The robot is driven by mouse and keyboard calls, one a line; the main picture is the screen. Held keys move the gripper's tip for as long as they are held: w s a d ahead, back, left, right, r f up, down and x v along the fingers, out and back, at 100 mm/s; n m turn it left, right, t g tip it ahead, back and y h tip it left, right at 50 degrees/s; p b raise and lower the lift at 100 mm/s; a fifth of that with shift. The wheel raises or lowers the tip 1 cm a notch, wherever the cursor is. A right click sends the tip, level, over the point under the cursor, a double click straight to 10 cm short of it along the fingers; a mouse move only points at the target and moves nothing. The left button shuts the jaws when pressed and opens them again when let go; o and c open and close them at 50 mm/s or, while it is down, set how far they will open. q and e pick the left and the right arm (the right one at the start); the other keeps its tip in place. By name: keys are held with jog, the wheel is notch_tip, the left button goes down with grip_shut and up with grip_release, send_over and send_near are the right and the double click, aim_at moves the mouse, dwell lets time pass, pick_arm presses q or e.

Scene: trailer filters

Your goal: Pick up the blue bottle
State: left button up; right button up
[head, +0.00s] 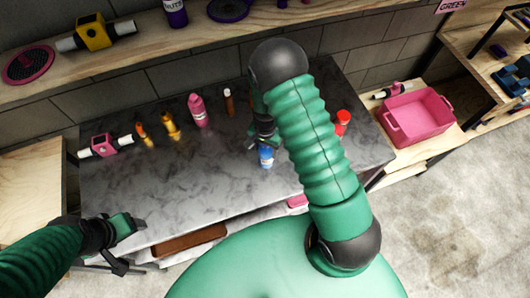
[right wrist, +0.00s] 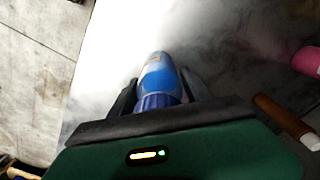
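The blue bottle (head: 266,156) is upright at the middle of the grey marble table (head: 210,165), below my right gripper (head: 264,135). In the right wrist view the bottle (right wrist: 158,76) and its dark blue cap lie between the two dark fingers of my right gripper (right wrist: 160,82). The fingers sit close against both sides of it, so the gripper looks shut on the bottle. Whether the bottle is clear of the table cannot be told. My left gripper (head: 128,246) is open and empty at the table's front left edge.
A pink bottle (head: 198,110), orange bottles (head: 170,126), a brown bottle (head: 229,102) and a pink-and-white filter (head: 106,146) stand along the back. A red-capped item (head: 343,121) is right of my right arm. A pink bin (head: 419,117) is at the right. A shelf (head: 130,57) runs behind.

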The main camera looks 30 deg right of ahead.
jog(key=shift+d, duration=0.35)
jog(key=c, duration=0.9)
jog(key=shift+s, duration=0.1)
grip_shut()
jog(key=shift+a, duration=0.1)
